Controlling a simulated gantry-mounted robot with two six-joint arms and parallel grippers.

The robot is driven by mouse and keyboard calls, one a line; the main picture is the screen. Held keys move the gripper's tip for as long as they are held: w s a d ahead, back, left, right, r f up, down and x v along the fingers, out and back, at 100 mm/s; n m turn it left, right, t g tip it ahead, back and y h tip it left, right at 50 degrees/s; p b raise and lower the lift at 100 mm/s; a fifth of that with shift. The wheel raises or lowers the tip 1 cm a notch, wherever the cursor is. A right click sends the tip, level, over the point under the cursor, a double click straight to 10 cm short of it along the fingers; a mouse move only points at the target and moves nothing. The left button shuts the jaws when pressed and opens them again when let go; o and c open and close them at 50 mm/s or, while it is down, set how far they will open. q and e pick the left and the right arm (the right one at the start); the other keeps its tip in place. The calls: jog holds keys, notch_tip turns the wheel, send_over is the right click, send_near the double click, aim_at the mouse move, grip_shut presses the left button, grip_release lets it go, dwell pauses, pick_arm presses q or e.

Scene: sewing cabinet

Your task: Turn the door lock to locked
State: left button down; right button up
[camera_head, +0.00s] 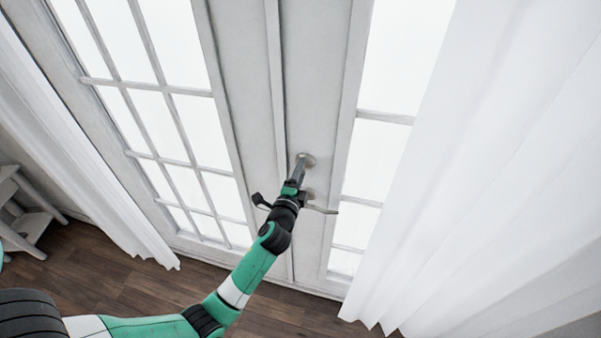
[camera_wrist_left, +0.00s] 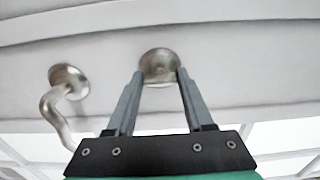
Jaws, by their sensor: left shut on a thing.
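The door lock (camera_head: 308,159) is a round metal piece on the pale grey door, above the lever handle. In the left wrist view the lock's round plate (camera_wrist_left: 158,62) sits between and just beyond my fingertips. My left gripper (camera_head: 300,164) reaches up to the lock, and its two grey fingers (camera_wrist_left: 158,75) are closed on the lock's turn piece. The fingers hide most of that piece, so I cannot tell which way it is turned. My right gripper is in neither view.
The metal lever handle (camera_head: 322,210) sticks out just below the lock; it also shows at left in the left wrist view (camera_wrist_left: 58,105). White curtains (camera_head: 480,180) hang on both sides. A grey shelf (camera_head: 28,220) stands at the left. The wood floor (camera_head: 130,285) is clear near the door.

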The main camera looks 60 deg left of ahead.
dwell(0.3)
pick_arm(q)
jog(key=shift+c, duration=1.4)
grip_release()
jog(key=v, duration=1.1)
jog(key=shift+s+d+p, duration=0.25)
jog(key=shift+p, duration=0.15)
